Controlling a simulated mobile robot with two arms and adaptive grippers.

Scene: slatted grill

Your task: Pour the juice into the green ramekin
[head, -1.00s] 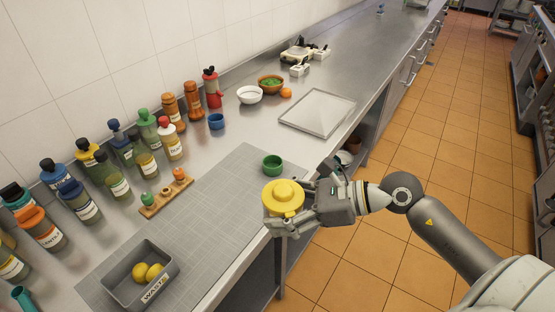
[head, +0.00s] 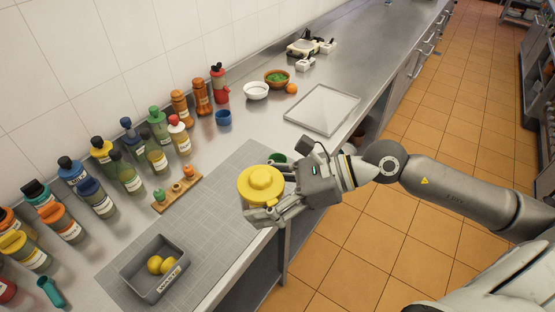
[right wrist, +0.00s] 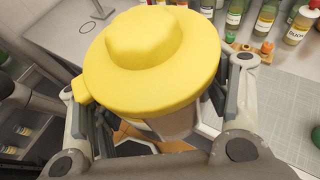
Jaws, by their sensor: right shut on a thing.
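A yellow juicer (head: 261,184) with a domed top and a wide rim is held in my right gripper (head: 272,208), above the counter's front edge. In the right wrist view the juicer (right wrist: 150,50) sits between the two fingers, and a pale lower part shows under its rim. Any juice inside is hidden. The green ramekin (head: 277,158) stands on the counter just behind my right gripper, which partly covers it. A green edge, likely the ramekin (right wrist: 316,137), shows at the right of the wrist view. My left gripper is out of view.
A grey bin (head: 133,277) with yellow lemons (head: 155,264) stands at the front left on the grey mat (head: 215,205). A wooden rack (head: 177,193) with small items lies behind it. Several bottles line the wall. A metal tray (head: 322,109) lies further back.

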